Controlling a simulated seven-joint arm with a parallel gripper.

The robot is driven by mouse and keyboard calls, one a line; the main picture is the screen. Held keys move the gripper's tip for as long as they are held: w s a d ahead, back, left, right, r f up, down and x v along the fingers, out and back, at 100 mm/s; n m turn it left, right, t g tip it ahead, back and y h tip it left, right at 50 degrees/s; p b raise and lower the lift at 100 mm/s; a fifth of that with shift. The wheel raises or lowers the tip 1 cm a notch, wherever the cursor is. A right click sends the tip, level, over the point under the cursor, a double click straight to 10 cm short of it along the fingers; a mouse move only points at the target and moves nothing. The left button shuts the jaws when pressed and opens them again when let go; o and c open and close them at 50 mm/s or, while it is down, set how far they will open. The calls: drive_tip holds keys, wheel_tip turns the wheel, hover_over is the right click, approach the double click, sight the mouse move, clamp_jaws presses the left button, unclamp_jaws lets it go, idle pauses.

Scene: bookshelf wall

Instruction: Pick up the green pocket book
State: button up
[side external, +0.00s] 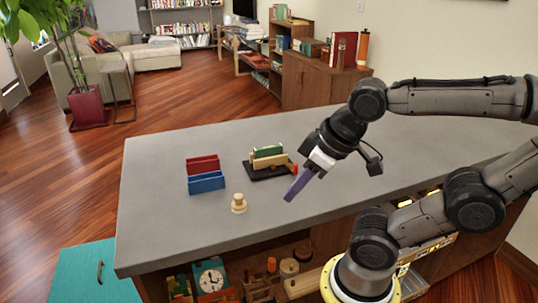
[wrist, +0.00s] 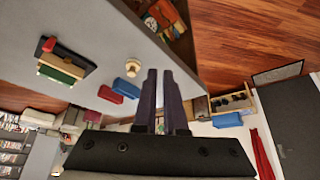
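The green pocket book (side external: 269,150) is an upright green block in a small black-based holder on the grey counter, with a tan wooden piece in front of it. In the wrist view the green book (wrist: 62,65) shows at the left. My gripper (side external: 290,195) hangs above the counter, right of and nearer the camera than the holder, its purple fingers tilted down-left. The wrist view shows both fingers (wrist: 160,75) with a narrow gap and nothing between them. It is apart from the book.
A red box (side external: 203,163) and a blue box (side external: 207,182) stand left of the holder. A wooden knob-shaped piece (side external: 239,204) stands in front. The counter (side external: 165,220) is otherwise mostly clear. Open shelves below hold a clock (side external: 211,277) and wooden items.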

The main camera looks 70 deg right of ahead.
drive_tip(key=o, duration=0.7)
